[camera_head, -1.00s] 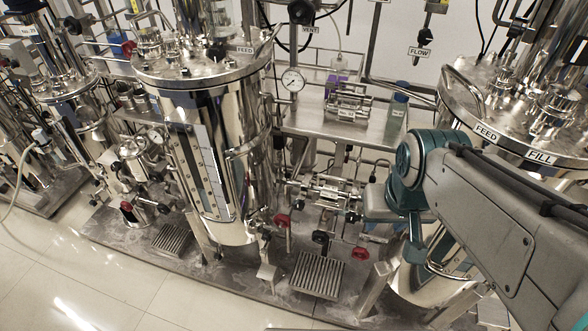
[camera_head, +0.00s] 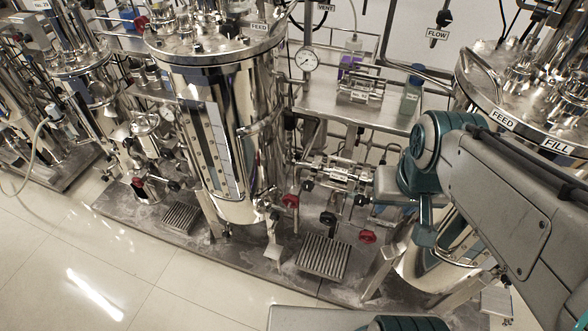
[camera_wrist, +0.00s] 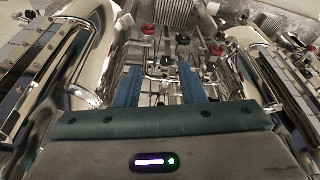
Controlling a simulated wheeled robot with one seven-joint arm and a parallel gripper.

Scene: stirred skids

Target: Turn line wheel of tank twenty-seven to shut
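Several small handwheels sit low on the pipework between two steel tanks. In the head view these include a red wheel (camera_head: 290,201), a black wheel (camera_head: 327,218) and another red wheel (camera_head: 368,237). In the wrist view a red wheel (camera_wrist: 148,29), a black wheel (camera_wrist: 182,40) and a second red wheel (camera_wrist: 216,50) lie beyond the fingertips. My gripper (camera_wrist: 163,72) is open and empty, its two blue fingers apart, touching no wheel that I can see. I cannot read a tank number or tell which wheel is the line wheel of tank twenty-seven.
A steel tank (camera_head: 223,140) stands left of the wheels; another tank (camera_head: 545,120), labelled FEED and FILL, stands right, partly behind my arm. A steel shelf (camera_head: 330,105) with bottles is above the pipes. A grated drain (camera_head: 323,257) lies in front. The tiled floor (camera_head: 130,255) is clear.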

